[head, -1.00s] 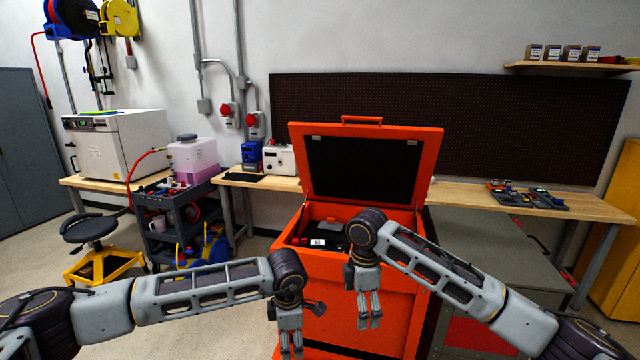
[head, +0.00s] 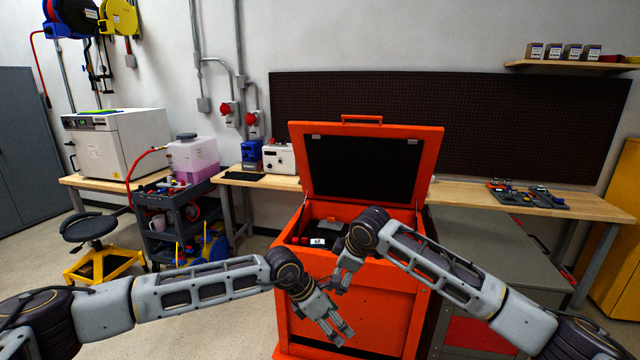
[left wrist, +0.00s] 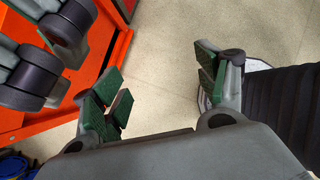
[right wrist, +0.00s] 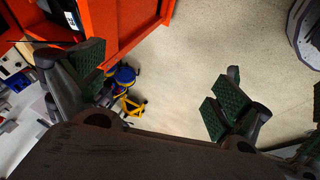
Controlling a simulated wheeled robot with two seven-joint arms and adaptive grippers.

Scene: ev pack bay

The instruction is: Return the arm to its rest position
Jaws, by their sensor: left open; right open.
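My left gripper (head: 340,334) is open and empty, in front of the orange chest and pointing down to the right. In the left wrist view its green-padded fingers (left wrist: 160,82) stand apart over bare floor. My right gripper (head: 340,284) is open and empty, just above the left one in the head view, pointing down to the left. In the right wrist view its fingers (right wrist: 158,88) are spread with nothing between them. Both forearms reach in from the lower corners, with the wrists close together.
The orange chest (head: 390,300) stands close ahead with its lid (head: 437,150) raised; dark items lie inside. A dark cart (head: 180,232) and a stool (head: 88,228) are at left. A workbench (head: 475,196) runs along the wall. The floor at left is open.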

